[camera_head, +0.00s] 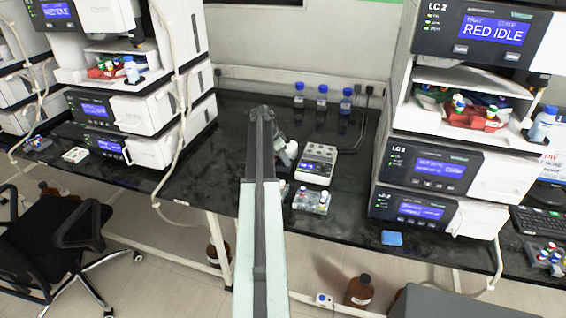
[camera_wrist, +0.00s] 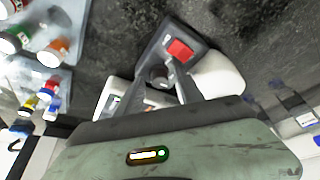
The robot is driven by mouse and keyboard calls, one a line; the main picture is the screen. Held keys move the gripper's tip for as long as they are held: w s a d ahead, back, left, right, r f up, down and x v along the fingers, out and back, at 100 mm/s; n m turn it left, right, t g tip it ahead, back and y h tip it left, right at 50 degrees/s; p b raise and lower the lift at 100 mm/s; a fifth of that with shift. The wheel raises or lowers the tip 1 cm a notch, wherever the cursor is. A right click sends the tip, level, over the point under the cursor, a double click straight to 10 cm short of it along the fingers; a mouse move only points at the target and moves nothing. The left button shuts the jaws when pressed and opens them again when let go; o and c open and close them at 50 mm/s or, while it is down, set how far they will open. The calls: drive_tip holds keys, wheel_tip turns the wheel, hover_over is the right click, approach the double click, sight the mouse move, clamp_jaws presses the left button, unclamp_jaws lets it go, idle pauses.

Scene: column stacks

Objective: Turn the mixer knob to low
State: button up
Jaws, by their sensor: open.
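In the wrist view the mixer shows as a white body (camera_wrist: 219,75) with a dark grey panel, a red square switch (camera_wrist: 179,49) and a dark round knob (camera_wrist: 158,75). My gripper (camera_wrist: 163,68) is open, its two grey fingers reaching toward the panel. The knob appears between the fingers; I cannot tell whether they touch it, and its pointer setting is not readable. In the head view my arm covers most of the mixer, and only a pale part (camera_head: 291,151) shows at the arm's right side. The gripper is hidden there.
A white device with a blue display (camera_head: 318,165) stands right of the arm. In front of it is a vial rack (camera_head: 311,201). Blue-capped bottles (camera_head: 322,98) stand at the back. Instrument stacks (camera_head: 428,170) rise on both sides.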

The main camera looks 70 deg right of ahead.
clamp_jaws()
drive_tip(key=shift+n, duration=0.3)
drive_tip(key=n, duration=0.2)
drive_tip(key=n+t, duration=0.1)
drive_tip(key=shift+s+a+n+h, duration=0.1)
drive_tip(key=shift+s+n+h, duration=0.1)
drive_tip(key=shift+n+h, duration=0.2)
drive_tip(key=n+t, duration=0.2)
drive_tip(key=n, duration=0.2)
drive_tip(key=shift+s+n, duration=0.1)
drive_tip(key=shift+n, duration=0.2)
drive_tip(key=n+t, duration=0.2)
drive_tip(key=n, duration=0.2)
drive_tip(key=shift+s, duration=0.1)
drive_tip(key=n+t+y, duration=0.1)
drive_tip(key=n, duration=0.3)
drive_tip(key=shift+n, duration=0.6)
